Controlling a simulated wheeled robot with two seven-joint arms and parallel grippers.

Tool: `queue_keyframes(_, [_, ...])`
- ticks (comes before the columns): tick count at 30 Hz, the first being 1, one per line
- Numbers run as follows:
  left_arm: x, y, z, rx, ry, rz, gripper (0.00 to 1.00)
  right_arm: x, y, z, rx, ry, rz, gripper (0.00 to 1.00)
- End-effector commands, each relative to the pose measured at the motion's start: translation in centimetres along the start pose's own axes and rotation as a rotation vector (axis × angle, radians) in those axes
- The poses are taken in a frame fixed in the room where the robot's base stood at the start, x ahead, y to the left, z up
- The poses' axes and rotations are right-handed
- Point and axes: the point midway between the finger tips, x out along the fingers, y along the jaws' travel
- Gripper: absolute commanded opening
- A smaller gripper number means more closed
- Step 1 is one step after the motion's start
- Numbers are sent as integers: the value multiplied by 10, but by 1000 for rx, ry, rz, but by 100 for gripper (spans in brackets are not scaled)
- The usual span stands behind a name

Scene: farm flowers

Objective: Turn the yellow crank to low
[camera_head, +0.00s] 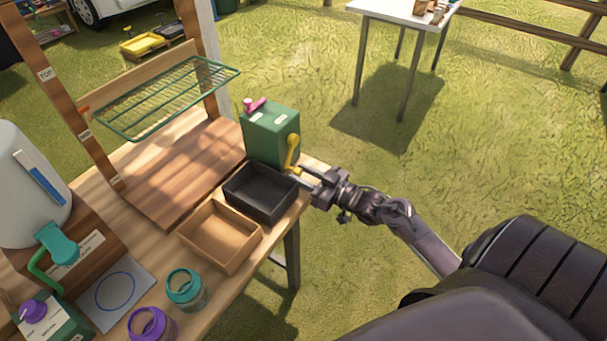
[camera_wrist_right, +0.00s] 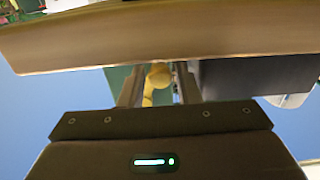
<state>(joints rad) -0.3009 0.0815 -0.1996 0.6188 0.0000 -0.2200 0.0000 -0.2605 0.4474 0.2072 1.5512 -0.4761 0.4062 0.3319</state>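The yellow crank (camera_head: 292,153) is on the side of a green box (camera_head: 271,132) at the table's right corner. Its arm slants down towards my right gripper (camera_head: 303,173). In the right wrist view the crank's round yellow knob (camera_wrist_right: 158,76) shows between the two fingers of my right gripper (camera_wrist_right: 158,88). The fingers are apart, with a gap seen on each side of the knob. I cannot read the labels on the box, so the low mark cannot be made out. My left gripper is not in view.
A black tray (camera_head: 232,193) and a tan tray (camera_head: 185,234) sit beside the box. A pink handle (camera_head: 255,104) tops the box. A green wire rack (camera_head: 165,97) stands behind. The wooden table edge (camera_wrist_right: 160,38) is close in the wrist view.

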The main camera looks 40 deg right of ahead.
Motion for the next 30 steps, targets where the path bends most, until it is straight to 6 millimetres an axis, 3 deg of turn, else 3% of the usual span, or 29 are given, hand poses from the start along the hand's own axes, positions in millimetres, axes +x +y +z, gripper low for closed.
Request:
queue_keyframes(1, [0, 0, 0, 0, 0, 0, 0, 0, 0, 0, 0, 0, 0, 24])
queue_keyframes(7, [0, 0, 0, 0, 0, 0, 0, 0, 0, 0, 0, 1, 0, 0])
queue_keyframes(20, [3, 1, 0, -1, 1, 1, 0, 0, 2, 2, -36, 1, 0, 0])
queue_keyframes(30, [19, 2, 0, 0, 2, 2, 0, 0, 18, 9, -256, 1, -1, 0])
